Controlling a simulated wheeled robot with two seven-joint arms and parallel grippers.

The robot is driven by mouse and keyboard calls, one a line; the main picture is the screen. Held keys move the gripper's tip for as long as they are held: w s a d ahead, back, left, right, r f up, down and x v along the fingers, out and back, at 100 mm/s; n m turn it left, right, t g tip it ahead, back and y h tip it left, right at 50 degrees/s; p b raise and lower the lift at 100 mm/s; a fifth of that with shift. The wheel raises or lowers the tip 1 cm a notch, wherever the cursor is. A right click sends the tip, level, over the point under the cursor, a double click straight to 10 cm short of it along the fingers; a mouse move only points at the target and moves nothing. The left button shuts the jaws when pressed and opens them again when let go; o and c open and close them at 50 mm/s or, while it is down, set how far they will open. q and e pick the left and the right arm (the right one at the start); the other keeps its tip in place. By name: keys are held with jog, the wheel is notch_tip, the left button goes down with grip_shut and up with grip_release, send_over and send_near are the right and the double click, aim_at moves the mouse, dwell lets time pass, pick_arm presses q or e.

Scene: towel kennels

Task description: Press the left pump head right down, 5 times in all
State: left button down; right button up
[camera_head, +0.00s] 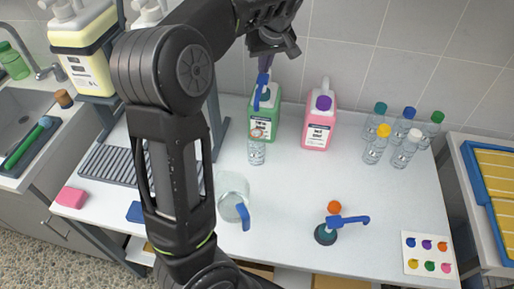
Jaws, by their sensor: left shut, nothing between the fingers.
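A green jug (266,125) with a white label stands at the back of the white table, with a blue pump head (261,93) on top. A loose blue pump (345,222) with a dark base lies on the table. My right gripper is not in view.
A pink jug (320,125) with a purple cap stands right of the green one. A small clear bottle (257,148) is in front, a clear measuring jug (233,190) nearer. Several capped bottles (376,143) stand right. A colour-dot card (428,253) lies front right. The table's middle is clear.

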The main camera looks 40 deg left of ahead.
aim_at(264, 77)
pick_arm(q)
jog(key=shift+f+b, duration=1.55)
jog(key=shift+f, duration=0.55)
jog(key=shift+r, duration=0.25)
jog(key=shift+r+p, duration=1.8)
jog(key=shift+r, duration=0.35)
jog(key=shift+f, duration=0.1)
jog(key=shift+f+b, duration=1.95)
jog(key=shift+f, duration=0.25)
jog(key=shift+r+p, duration=1.75)
jog(key=shift+r, duration=0.55)
